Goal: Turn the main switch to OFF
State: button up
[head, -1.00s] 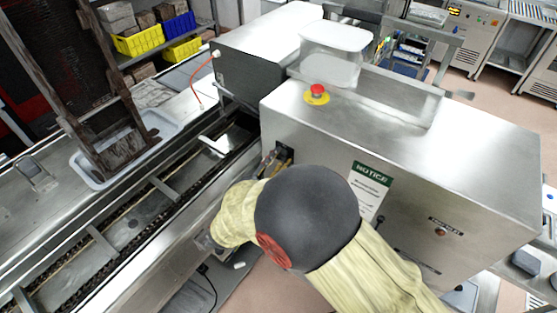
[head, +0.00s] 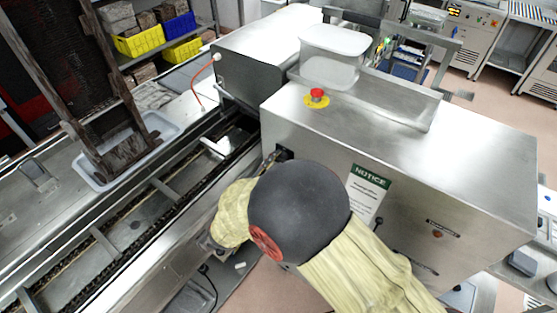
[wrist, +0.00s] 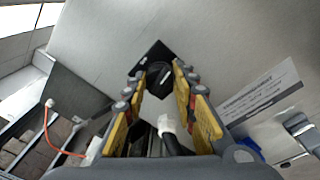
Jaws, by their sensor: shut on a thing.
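The main switch is a dark rotary knob (wrist: 159,82) on a black square plate (wrist: 152,55), set on the front face of the steel machine cabinet (head: 410,205). In the wrist view the knob sits between the tips of my gripper (wrist: 157,76). The yellow-padded fingers are shut on it from both sides. In the head view the dark switch plate (head: 285,153) shows only in part. My arm hides most of my gripper and the knob there. The knob's pointing direction and any ON or OFF marks cannot be read.
A red emergency button (head: 317,94) on a yellow base stands on the cabinet top. A NOTICE sign (head: 369,185) and a small black lever (head: 377,224) are right of the switch. The conveyor trough (head: 130,222) runs along the left.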

jog(key=shift+w+a+r+n+g+h+p, duration=0.1)
jog(key=shift+n+g+h+p, duration=0.25)
jog(key=shift+n+p, duration=2.95)
jog(key=shift+a+r+n+g+h+p, duration=0.15)
jog(key=shift+n+g+p, duration=0.4)
jog(key=shift+n+p, duration=2.7)
jog(key=shift+f+n+b, duration=0.15)
jog(key=shift+n+b, duration=0.45)
jog(key=shift+n, duration=0.25)
jog(key=o, duration=1.2)
jog(key=shift+c, duration=0.2)
